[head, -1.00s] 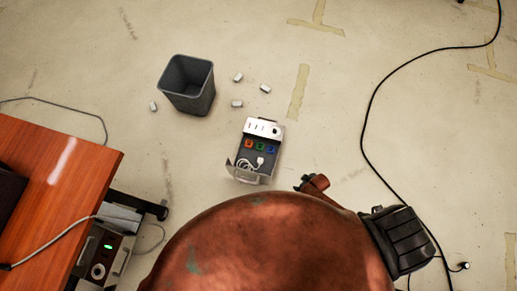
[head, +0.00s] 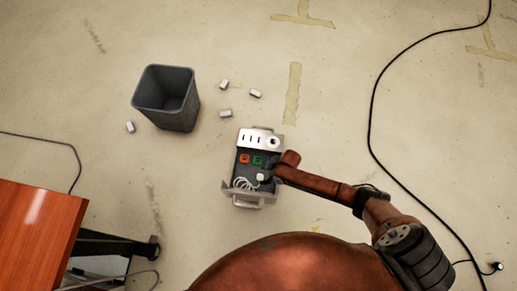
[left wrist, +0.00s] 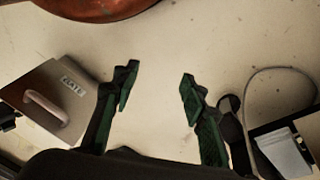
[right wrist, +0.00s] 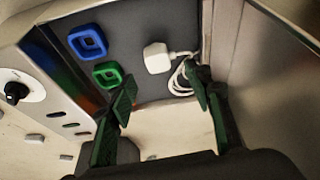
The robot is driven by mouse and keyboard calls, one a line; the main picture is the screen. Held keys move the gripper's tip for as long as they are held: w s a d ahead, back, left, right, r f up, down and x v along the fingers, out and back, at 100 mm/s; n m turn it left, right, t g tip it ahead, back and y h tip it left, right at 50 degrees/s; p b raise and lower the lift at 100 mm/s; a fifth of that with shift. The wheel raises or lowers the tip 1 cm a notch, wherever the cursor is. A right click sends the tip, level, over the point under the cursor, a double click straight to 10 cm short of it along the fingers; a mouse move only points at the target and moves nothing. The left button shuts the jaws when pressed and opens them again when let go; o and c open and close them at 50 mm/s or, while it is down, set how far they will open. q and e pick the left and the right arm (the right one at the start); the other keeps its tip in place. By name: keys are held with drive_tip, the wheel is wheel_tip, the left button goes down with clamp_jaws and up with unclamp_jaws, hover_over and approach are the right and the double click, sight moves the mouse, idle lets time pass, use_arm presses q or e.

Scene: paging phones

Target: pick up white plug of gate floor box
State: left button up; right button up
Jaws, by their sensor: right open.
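The gate floor box (head: 243,192) sits on the floor, open, in the middle of the head view. Its white plug (head: 261,177) lies inside near the front with a coiled white cord. In the right wrist view the plug (right wrist: 157,57) is a white block on the dark interior, with the cord to its right. My right gripper (right wrist: 160,92) is open and empty, its fingers apart and pointing toward the plug. In the head view my right arm reaches over the box's right side and hides part of it. My left gripper (left wrist: 156,92) is open and empty above bare floor.
Orange (head: 244,158) and green (head: 258,160) square sockets sit in the box; a blue one (right wrist: 88,42) shows in the right wrist view. A grey bin (head: 166,97) and several small white pieces stand behind. A wooden desk (head: 35,235) is at left, a black cable (head: 372,130) at right.

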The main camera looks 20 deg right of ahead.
sight(261, 177)
drive_tip(key=b+x, duration=0.1)
drive_tip(key=x, duration=0.1)
drive_tip(key=b+x, duration=0.2)
drive_tip(key=x, duration=0.1)
drive_tip(key=shift+d+f+b, duration=0.15)
drive_tip(key=shift+d+b, duration=0.05)
drive_tip(key=shift+b, duration=0.1)
drive_tip(key=shift+w+f, duration=0.1)
drive_tip(key=shift+f, duration=0.05)
use_arm(q)
drive_tip(key=w+d+f+t+h, duration=0.1)
drive_tip(key=w+d+f+t, duration=0.2)
drive_tip(key=w+d+f, duration=0.1)
drive_tip(key=shift+w+f, duration=0.7)
drive_tip(key=shift+f, duration=0.25)
drive_tip(key=shift+d, duration=0.1)
use_arm(e)
drive_tip(key=shift+c, duration=0.2)
drive_tip(key=c, duration=1.2)
